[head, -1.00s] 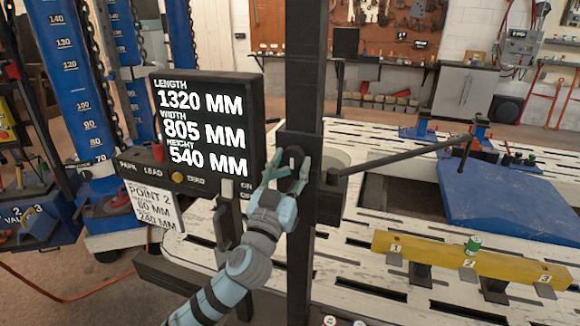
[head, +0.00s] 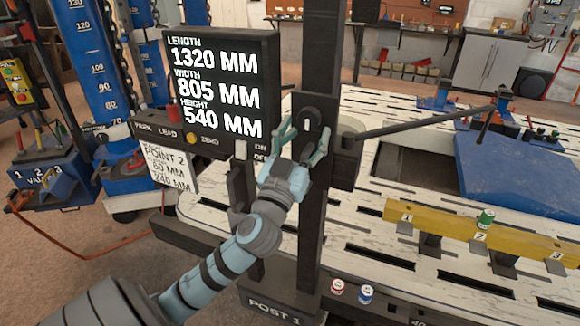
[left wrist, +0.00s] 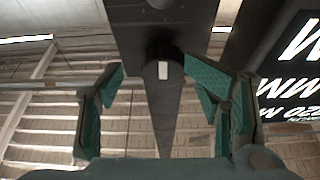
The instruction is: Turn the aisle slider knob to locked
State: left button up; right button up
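The slider knob (head: 309,118) is a dark round knob on the upright black post (head: 322,60), beside the display box. In the left wrist view the fingers (left wrist: 158,76) stand apart with visible gaps to the knob, so nothing is gripped. Any locked label cannot be read. My right gripper is out of view.
The display box (head: 222,85) with measurements and a button strip (head: 205,139) is close left of the gripper. A dark rod (head: 425,122) runs right from the post.

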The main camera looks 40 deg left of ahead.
pick_arm(q)
jog(key=d+v, duration=0.1)
jog(key=v, duration=1.3)
jog(key=shift+s+d, duration=0.15)
jog(key=shift+f, duration=0.15)
jog(key=v, duration=1.2)
